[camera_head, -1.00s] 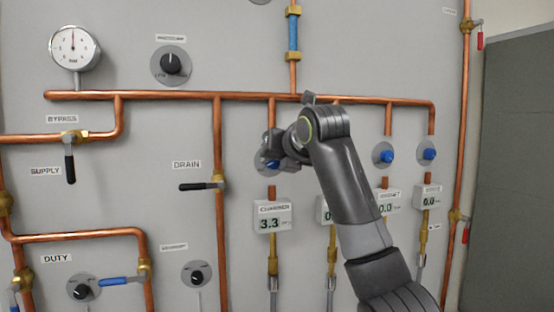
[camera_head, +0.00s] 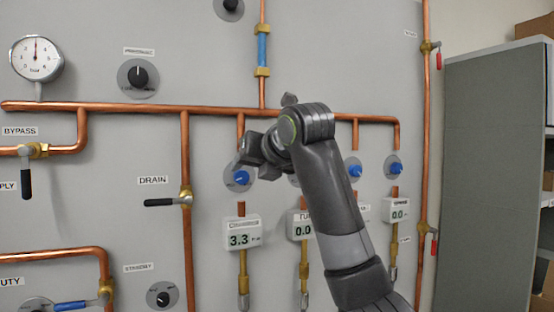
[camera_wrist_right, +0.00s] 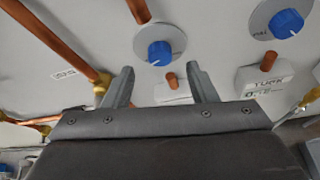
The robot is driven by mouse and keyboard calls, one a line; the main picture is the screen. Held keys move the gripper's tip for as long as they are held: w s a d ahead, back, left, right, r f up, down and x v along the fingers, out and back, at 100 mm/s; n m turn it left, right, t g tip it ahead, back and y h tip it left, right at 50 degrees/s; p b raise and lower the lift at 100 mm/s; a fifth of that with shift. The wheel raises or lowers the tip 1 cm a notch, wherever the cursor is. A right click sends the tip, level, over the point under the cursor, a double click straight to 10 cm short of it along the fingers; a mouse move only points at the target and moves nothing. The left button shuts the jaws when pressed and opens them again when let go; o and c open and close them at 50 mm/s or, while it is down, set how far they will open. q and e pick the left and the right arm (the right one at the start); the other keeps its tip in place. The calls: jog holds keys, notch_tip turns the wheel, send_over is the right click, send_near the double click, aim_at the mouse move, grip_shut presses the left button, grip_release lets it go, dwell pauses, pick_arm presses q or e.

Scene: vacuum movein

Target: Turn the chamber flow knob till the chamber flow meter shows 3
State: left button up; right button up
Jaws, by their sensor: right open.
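The blue chamber flow knob (camera_head: 241,178) sits on a round grey plate on the copper pipe. Below it the chamber flow meter (camera_head: 242,234) reads 3.3. My right gripper (camera_head: 258,160) is open and empty, just up and to the right of the knob in the head view. In the right wrist view the knob (camera_wrist_right: 159,53) lies beyond the two spread fingertips (camera_wrist_right: 160,70), apart from them. The chamber meter (camera_wrist_right: 172,92) is partly hidden there by my gripper. My left gripper is not in view.
A similar blue knob (camera_head: 354,170) and another (camera_head: 394,166) are to the right. The neighbouring meter (camera_head: 300,226) reads 0.0 and is partly covered by my right arm. A horizontal copper pipe (camera_head: 150,108) runs above. The drain valve handle (camera_head: 160,202) sticks out at left.

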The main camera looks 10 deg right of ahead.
jog(key=b+v, duration=0.3)
jog(key=v, duration=0.9)
jog(key=shift+s, duration=0.4)
